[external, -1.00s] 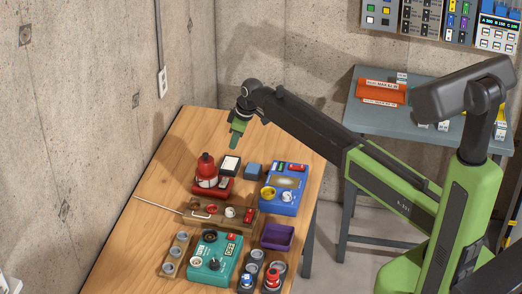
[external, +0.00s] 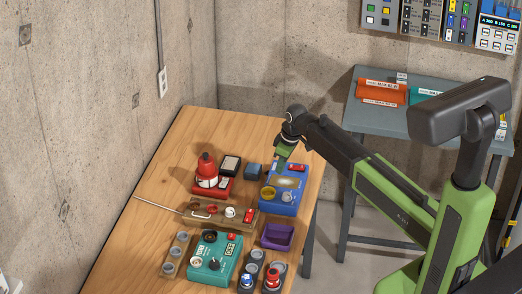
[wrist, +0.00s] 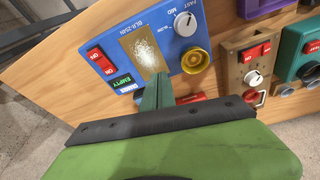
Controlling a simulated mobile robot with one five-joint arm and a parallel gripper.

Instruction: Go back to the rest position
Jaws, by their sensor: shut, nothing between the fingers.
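My gripper (external: 284,152) is shut and empty. In the external view it hangs above the back edge of the blue box (external: 278,200) on the wooden table. In the wrist view its green fingers (wrist: 157,92) point at the blue box (wrist: 185,52), which has a gold plate, a white knob, a yellow ring and red switches. The gripper hides part of the box's near edge. I cannot tell whether the fingertips touch it.
A grey table (external: 372,118) with orange and teal bins stands behind. Bare wood lies at the table's back left.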

